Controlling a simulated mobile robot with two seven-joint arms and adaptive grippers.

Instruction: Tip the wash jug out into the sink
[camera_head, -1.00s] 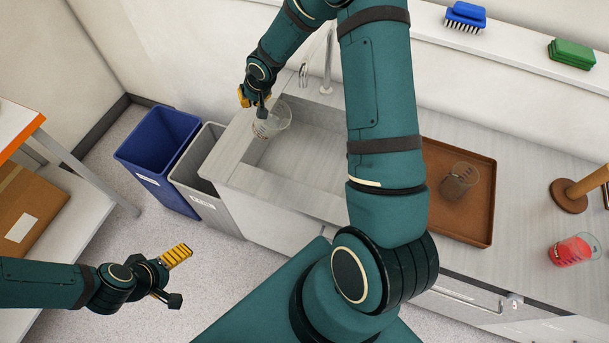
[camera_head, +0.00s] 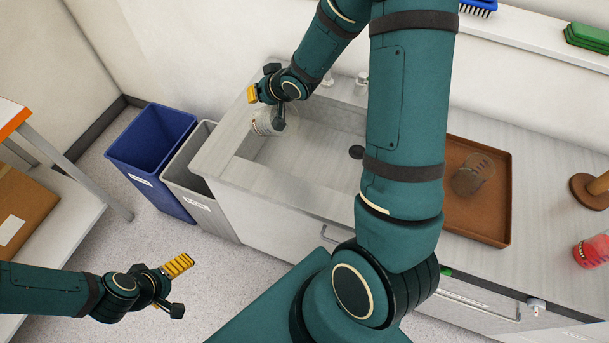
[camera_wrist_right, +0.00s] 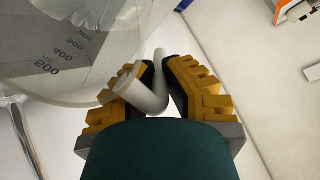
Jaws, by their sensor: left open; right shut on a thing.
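The clear wash jug (camera_head: 264,124) is held over the left end of the sink (camera_head: 300,165). My right gripper (camera_head: 266,106) is shut on its handle; the right wrist view shows the pale handle (camera_wrist_right: 150,92) between the yellow-padded fingers (camera_wrist_right: 160,78). The jug's clear wall (camera_wrist_right: 75,70) carries volume marks there. I see no liquid stream, and I cannot tell its exact tilt or whether liquid is inside. My left gripper (camera_head: 172,288) is open and empty, away from the sink at the lower left.
The drain (camera_head: 356,152) lies in the basin, with the tap behind partly hidden by my arm. A brown tray (camera_head: 502,215) with a beaker (camera_head: 473,175) is right of the sink. Blue (camera_head: 150,165) and grey (camera_head: 205,160) bins stand left.

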